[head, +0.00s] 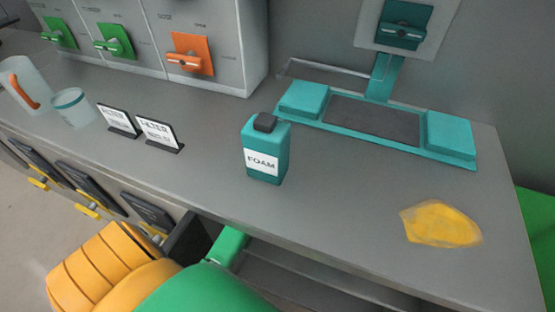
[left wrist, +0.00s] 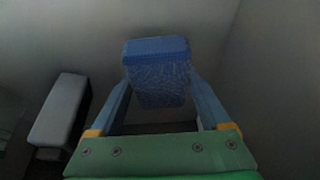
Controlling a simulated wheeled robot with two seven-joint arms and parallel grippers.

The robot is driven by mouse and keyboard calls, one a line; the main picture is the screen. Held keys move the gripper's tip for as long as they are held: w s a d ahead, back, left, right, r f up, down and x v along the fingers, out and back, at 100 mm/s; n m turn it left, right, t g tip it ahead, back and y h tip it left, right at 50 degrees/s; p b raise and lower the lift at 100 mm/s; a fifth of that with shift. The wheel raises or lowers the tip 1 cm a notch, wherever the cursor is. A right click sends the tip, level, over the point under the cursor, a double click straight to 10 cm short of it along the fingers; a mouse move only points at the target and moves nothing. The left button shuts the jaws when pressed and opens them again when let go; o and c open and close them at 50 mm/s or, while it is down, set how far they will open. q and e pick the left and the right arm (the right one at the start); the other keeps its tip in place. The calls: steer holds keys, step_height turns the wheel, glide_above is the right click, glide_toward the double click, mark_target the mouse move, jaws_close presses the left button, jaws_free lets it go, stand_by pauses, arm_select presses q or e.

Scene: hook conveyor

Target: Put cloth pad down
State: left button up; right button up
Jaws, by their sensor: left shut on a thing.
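In the left wrist view, my left gripper (left wrist: 160,88) is shut on a blue textured block, which looks like the cloth pad (left wrist: 158,62). The pad sits between the two blue fingers, with dim grey walls around it. In the head view, my orange and green left arm comes in at the bottom and reaches to an open drawer (head: 310,271) below the counter. The gripper's fingers and the pad are hidden there. I cannot tell from the wrist view whether the pad touches a surface. My right gripper is in neither view.
A teal FOAM bottle (head: 265,150) stands on the counter (head: 330,190). A yellow patch (head: 440,224) lies at the right. A teal station (head: 375,118) is behind, with two label stands (head: 158,134) and cups (head: 72,107) at left. A grey block (left wrist: 60,112) shows in the wrist view.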

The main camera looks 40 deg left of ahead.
arm_select(q)
steer(key=w, duration=0.2)
steer(key=w+a+b, duration=0.1)
steer(key=w, duration=0.1)
steer(key=w+b, duration=0.1)
steer(key=w, duration=0.1)
steer(key=shift+a+f, duration=0.1)
steer(key=shift+a, duration=0.15)
step_height(320, 180, down, 4)
steer(key=shift+w+r+b, duration=0.1)
steer(key=shift+r+b, duration=0.15)
steer(key=shift+b, duration=0.65)
steer(key=shift+r, duration=0.1)
steer(key=o, duration=1.3)
steer(key=p+v, duration=0.2)
steer(key=v, duration=0.1)
steer(key=shift+w+r+p, duration=0.1)
steer(key=shift+r+p, duration=0.1)
steer(key=shift+p, duration=0.15)
steer(key=s+d+p, duration=0.1)
steer(key=s, duration=0.3)
steer(key=s+d+p, duration=0.1)
steer(key=s, duration=0.7)
steer(key=shift+d+f+p, duration=0.15)
steer(key=shift+d+p, duration=0.25)
